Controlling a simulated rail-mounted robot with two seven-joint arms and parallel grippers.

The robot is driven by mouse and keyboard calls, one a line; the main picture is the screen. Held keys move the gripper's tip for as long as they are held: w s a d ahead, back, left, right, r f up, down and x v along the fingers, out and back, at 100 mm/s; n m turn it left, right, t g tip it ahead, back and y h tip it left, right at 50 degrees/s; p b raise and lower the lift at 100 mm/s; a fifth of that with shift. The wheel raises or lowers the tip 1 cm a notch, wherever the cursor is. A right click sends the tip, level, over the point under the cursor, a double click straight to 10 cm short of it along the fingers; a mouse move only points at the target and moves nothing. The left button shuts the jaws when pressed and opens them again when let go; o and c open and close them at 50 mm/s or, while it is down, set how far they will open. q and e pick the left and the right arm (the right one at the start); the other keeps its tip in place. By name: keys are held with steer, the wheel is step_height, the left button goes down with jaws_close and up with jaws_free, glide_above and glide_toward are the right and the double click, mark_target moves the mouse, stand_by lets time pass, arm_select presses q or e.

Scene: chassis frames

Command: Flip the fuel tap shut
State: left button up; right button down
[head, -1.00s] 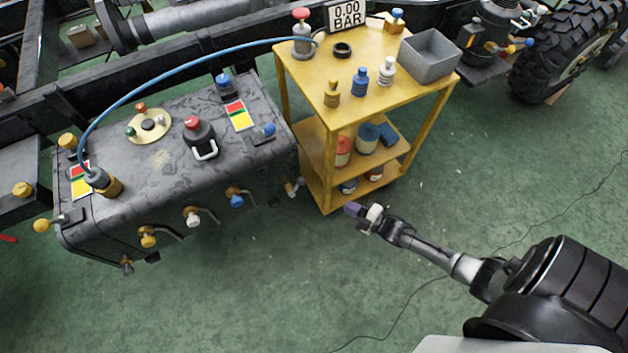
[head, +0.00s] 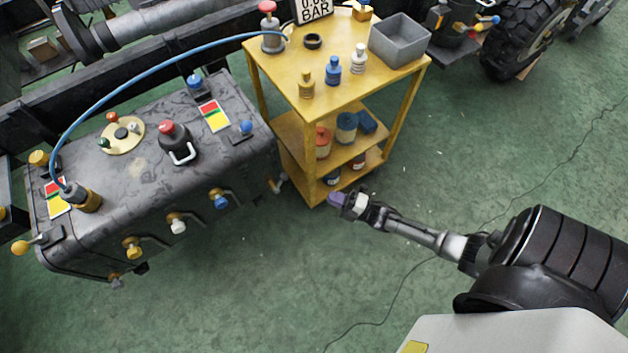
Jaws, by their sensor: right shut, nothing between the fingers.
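A dark grey tank (head: 95,200) on the left carries several valves and levers; I cannot tell which is the fuel tap. Along its near side are handles with a yellow knob (head: 132,252), a white knob (head: 178,226) and a blue knob (head: 221,202). A yellow ball lever (head: 20,247) sticks out at its left end, and a blue-knobbed lever (head: 246,127) is on top at the right. My right gripper (head: 337,201) is shut and empty, in the air right of the tank, near the cart's foot. My left gripper is out of view.
A yellow cart (head: 283,75) stands right of the tank, with bottles, a grey bin (head: 399,41) and a gauge on top. A blue hose (head: 130,88) arches from tank to cart. Green floor (head: 500,150) is clear at right and in front. A tyre (head: 515,45) is at top right.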

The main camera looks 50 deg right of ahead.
steer(key=b, duration=0.5)
glide_toward(281, 180)
steer(key=w, duration=0.5)
steer(key=shift+w+a+r, duration=0.2)
steer(key=shift+w+r, duration=0.2)
steer(key=shift+r, duration=0.2)
